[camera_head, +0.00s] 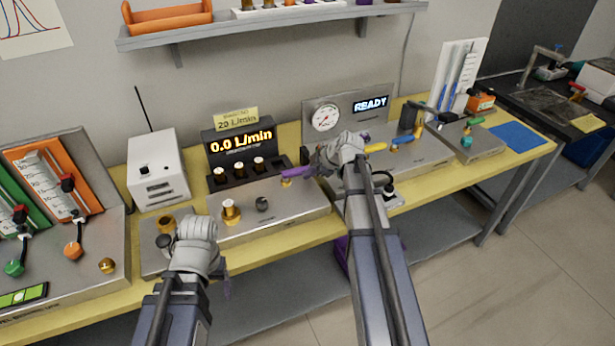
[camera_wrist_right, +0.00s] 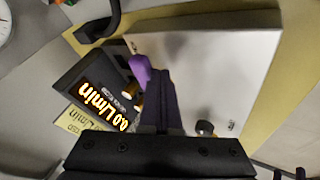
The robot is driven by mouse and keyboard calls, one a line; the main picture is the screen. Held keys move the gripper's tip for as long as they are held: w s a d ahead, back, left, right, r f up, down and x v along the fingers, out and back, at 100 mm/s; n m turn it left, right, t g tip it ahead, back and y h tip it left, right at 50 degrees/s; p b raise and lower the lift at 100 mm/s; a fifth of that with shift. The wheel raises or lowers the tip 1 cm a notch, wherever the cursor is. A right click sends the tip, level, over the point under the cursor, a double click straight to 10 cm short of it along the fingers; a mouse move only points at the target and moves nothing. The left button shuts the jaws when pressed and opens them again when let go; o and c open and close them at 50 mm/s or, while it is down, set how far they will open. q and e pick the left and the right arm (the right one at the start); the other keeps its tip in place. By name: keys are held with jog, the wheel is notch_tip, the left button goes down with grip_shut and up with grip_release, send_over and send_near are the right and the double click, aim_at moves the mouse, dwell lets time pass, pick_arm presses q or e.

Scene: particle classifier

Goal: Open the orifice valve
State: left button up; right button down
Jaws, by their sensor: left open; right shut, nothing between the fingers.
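A purple valve lever (camera_head: 295,173) sits over a brass fitting (camera_head: 286,182) at the right end of the steel panel (camera_head: 300,207). I cannot read a label naming it as the orifice valve. In the right wrist view the bright purple lever (camera_wrist_right: 141,70) lies right beside the dark fingers of my right gripper (camera_wrist_right: 162,75); I cannot tell whether they touch. My right gripper is shut with nothing between its fingers. My left gripper (camera_head: 226,284) is open and empty, low at the bench's front edge, partly hidden by its wrist.
The flow display (camera_head: 240,143) reads 0.0 L/min, under a yellow 20 L/min tag (camera_head: 237,119). A gauge (camera_head: 325,117), a READY display (camera_head: 371,104) and a yellow handle (camera_head: 375,148) are to the right.

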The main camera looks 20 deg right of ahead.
jog(key=shift+w+d, duration=0.25)
jog(key=shift+w, duration=0.25)
dwell(0.3)
